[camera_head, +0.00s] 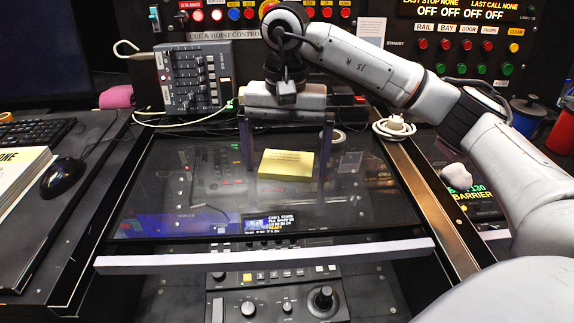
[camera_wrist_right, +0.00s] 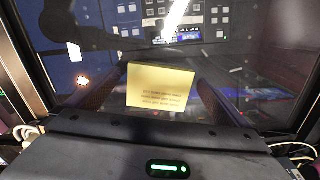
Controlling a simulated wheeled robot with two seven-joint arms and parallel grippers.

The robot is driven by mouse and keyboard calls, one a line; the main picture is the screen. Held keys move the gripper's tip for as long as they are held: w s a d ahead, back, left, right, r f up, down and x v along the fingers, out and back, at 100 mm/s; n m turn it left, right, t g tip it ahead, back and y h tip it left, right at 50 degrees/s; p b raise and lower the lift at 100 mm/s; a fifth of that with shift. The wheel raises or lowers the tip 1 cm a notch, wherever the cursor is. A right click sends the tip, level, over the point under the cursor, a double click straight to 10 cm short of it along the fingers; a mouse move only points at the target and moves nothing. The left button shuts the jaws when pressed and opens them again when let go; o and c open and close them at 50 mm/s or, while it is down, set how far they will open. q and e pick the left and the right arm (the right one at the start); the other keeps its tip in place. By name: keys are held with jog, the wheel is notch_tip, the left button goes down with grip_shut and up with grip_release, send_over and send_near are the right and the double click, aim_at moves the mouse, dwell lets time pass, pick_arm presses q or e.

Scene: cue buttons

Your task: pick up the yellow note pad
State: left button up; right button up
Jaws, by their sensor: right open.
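The yellow note pad (camera_head: 286,164) lies on the dark glossy panel in the middle of the head view, with a few lines of print on it. In the right wrist view the pad (camera_wrist_right: 160,86) sits in the middle, between the two fingers. My right gripper (camera_head: 286,166) points down over the panel, open, with one finger on each side of the pad. I cannot tell whether the fingers touch it. My left gripper is not in view.
The glossy panel (camera_head: 180,185) is mostly clear around the pad. A grey mixer box (camera_head: 195,77) with cables stands behind it at the left. A black mouse (camera_head: 62,176) and a keyboard (camera_head: 36,132) lie at the left. A light bar (camera_head: 265,256) runs along the front.

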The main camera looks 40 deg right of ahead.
jog(key=c, duration=1.2)
